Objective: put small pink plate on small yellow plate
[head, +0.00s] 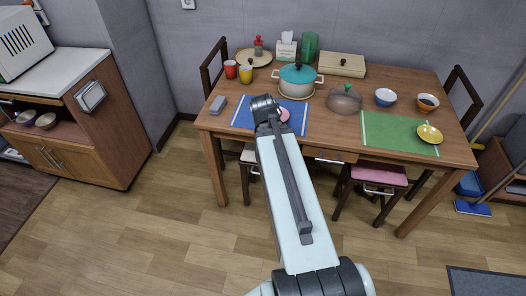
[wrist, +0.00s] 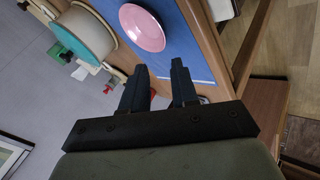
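The small pink plate (head: 284,115) lies on the blue placemat (head: 243,117) at the table's left front, partly hidden by my arm in the head view. It shows whole and empty in the wrist view (wrist: 142,27). The small yellow plate (head: 429,134) lies on the right part of the green placemat (head: 390,134), with a dark pattern or item on it too small to tell. My gripper (wrist: 160,82) is open and empty, its two fingers apart, near the pink plate and not touching it. In the head view its fingertips are hidden behind the arm.
A teal-lidded pot (head: 298,80) stands behind the blue placemat, and a glass-lidded pan (head: 344,98) stands between the placemats. Two bowls (head: 386,97) (head: 427,102) stand behind the green placemat. Red and yellow cups (head: 246,75) stand at the back left.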

